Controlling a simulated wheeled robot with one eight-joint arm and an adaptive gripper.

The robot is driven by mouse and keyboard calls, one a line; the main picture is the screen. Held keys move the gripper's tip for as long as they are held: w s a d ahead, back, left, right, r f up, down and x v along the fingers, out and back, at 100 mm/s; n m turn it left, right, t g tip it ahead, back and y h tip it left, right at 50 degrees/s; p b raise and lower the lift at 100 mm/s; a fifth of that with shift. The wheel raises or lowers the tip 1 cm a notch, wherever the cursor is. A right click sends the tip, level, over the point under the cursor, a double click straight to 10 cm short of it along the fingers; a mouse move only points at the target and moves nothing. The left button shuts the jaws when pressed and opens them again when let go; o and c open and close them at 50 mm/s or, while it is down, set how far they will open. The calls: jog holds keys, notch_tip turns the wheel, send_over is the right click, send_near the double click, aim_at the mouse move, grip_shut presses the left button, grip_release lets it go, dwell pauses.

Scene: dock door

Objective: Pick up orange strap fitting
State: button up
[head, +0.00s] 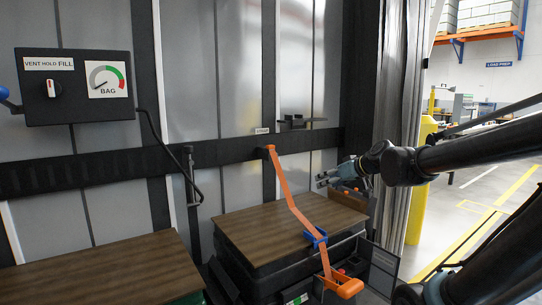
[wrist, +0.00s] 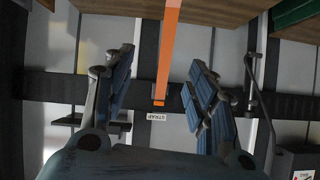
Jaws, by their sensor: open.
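The orange strap (head: 291,198) hangs from a dark anchor on the wall rail and slopes down across a wood-topped box. A blue buckle (head: 315,237) sits on it. The orange strap fitting (head: 345,286) is at its lower end, low in the head view, in front of the box. My gripper (head: 322,180) is open and empty, above and behind the fitting, to the right of the strap. In the wrist view, my open gripper (wrist: 160,88) has the strap (wrist: 169,50) showing between its fingers, farther off near the wall. The fitting is not visible there.
The wood-topped box (head: 260,228) stands below my gripper, with another wooden top (head: 100,270) at left. A gauge panel (head: 75,88) and dark rail (head: 100,168) are on the wall. A yellow post (head: 421,190) and open floor lie at right.

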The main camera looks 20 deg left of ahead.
jog(key=w+a+r+n+t+y, duration=0.1)
jog(key=w+a+r+y, duration=0.1)
jog(key=w+a+r, duration=0.4)
jog(key=w+a+r+t+y, duration=0.1)
jog(key=w+a+r+t, duration=0.2)
jog(key=a, duration=0.4)
jog(key=g, duration=0.1)
send_near(272, 146)
jog(key=x, duration=0.4)
jog(key=shift+w+d, duration=0.1)
jog(key=shift+w, duration=0.55)
jog(key=shift+s+a+x, duration=0.15)
jog(key=shift+x, duration=1.15)
jog(key=shift+s+a+x, duration=0.1)
jog(key=shift+s+x, duration=0.05)
jog(key=shift+x, duration=1.2)
grip_shut()
